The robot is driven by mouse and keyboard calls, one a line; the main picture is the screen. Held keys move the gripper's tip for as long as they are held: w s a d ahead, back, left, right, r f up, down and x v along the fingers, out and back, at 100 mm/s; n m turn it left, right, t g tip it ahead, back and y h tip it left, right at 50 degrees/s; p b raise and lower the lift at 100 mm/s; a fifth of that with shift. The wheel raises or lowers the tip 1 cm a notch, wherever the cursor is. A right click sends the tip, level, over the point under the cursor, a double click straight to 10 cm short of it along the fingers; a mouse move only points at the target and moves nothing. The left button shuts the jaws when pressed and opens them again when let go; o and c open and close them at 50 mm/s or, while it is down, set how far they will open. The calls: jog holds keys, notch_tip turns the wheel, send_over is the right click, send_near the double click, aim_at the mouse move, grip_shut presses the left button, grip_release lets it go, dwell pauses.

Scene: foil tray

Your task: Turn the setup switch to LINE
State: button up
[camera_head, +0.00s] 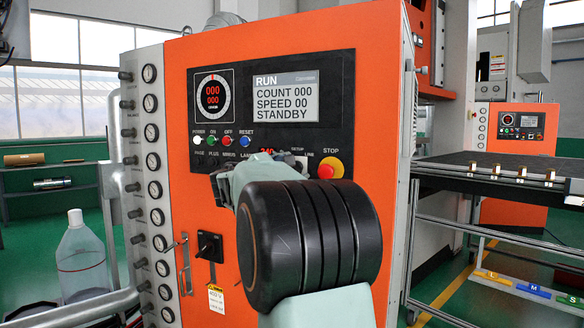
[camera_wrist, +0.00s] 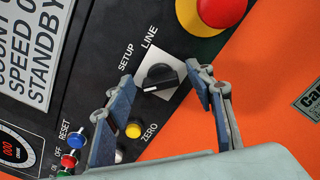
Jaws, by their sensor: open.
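The setup switch (camera_wrist: 158,76) is a black knob on a pale square plate, with SETUP and LINE printed above it. Its white mark is at the knob's left end in the wrist view, toward the SETUP side and away from LINE. My gripper (camera_wrist: 159,82) is open, with one finger left of the knob and one right of it. I see no clear contact; the right finger is very close to the knob's right end. In the head view my wrist and gripper (camera_head: 283,160) cover most of the switch.
The red STOP button (camera_wrist: 222,10) on its yellow base is just above right of the switch. A yellow ZERO button (camera_wrist: 133,130) is below, close to the left finger. Red and blue buttons (camera_wrist: 76,140) lie lower left. The orange cabinet (camera_head: 200,110) fills the front.

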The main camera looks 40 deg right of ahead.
jog(key=c, duration=1.2)
jog(key=shift+o, duration=0.2)
jog(key=shift+f+m+b, duration=0.15)
jog(key=shift+m+b, duration=0.15)
jog(key=shift+b, duration=0.25)
jog(key=m+b, duration=0.2)
jog(key=b, duration=0.2)
jog(key=shift+f+m, duration=0.2)
jog(key=shift+m, duration=0.2)
jog(key=m+b, duration=0.5)
jog(key=b, duration=0.1)
jog(key=m+b, duration=0.4)
jog(key=m, duration=0.1)
jog(key=shift+m, duration=0.4)
jog(key=shift+m+b, duration=1.05)
jog(key=shift+m, duration=0.85)
